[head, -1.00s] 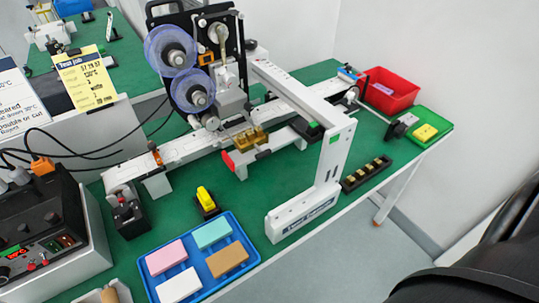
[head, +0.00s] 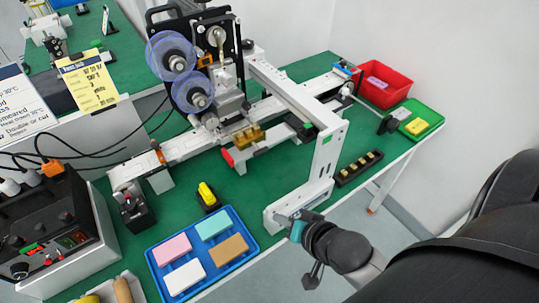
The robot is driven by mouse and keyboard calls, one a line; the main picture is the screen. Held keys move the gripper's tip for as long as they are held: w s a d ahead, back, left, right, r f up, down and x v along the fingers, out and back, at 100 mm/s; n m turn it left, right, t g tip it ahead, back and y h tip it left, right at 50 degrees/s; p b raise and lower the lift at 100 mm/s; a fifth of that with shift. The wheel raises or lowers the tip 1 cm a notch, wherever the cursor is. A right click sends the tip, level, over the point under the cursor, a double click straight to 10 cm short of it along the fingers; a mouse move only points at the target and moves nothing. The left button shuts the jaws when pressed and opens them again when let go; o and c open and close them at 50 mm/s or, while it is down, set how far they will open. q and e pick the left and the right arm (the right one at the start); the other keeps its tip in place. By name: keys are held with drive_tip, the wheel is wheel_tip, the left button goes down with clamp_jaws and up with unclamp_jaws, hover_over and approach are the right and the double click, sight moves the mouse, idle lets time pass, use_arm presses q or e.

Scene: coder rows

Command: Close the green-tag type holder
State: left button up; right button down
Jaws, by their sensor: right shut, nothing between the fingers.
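A small green tag (head: 327,139) sits on the white upright of a long white bracket (head: 283,85) on the coder. The bracket's white foot (head: 279,207) reaches the front edge of the table. A brass type block (head: 249,137) sits on the rail beside a red end cap (head: 227,157). Which part is the type holder, and whether it is open, I cannot tell clearly. My right gripper (head: 287,218) is shut and empty at the foot's front side, and it partly covers the foot. I cannot tell whether they touch. My left gripper is not in view.
A blue tray (head: 208,276) with coloured blocks stands left of the foot, with a yellow-topped device (head: 208,197) behind it. A black strip with brass pieces (head: 359,169) lies to the right. A red bin (head: 389,90) and green tray (head: 432,112) stand farther back. A control box (head: 45,235) is left.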

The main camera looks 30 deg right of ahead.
drive_tip(key=w+d+r+m+t, duration=0.2)
drive_tip(key=d+r+m+t, duration=0.25)
drive_tip(key=m, duration=0.35)
drive_tip(key=m+t+b, duration=0.1)
drive_tip(key=t+b, duration=0.1)
approach(261, 150)
drive_tip(key=w+f, duration=0.2)
drive_tip(key=w, duration=0.4)
drive_tip(key=shift+a+r, duration=0.15)
drive_tip(key=shift+r, duration=0.05)
drive_tip(key=shift+w+a+m, duration=0.15)
drive_tip(key=shift+w+m, duration=0.15)
drive_tip(key=shift+w, duration=1.65)
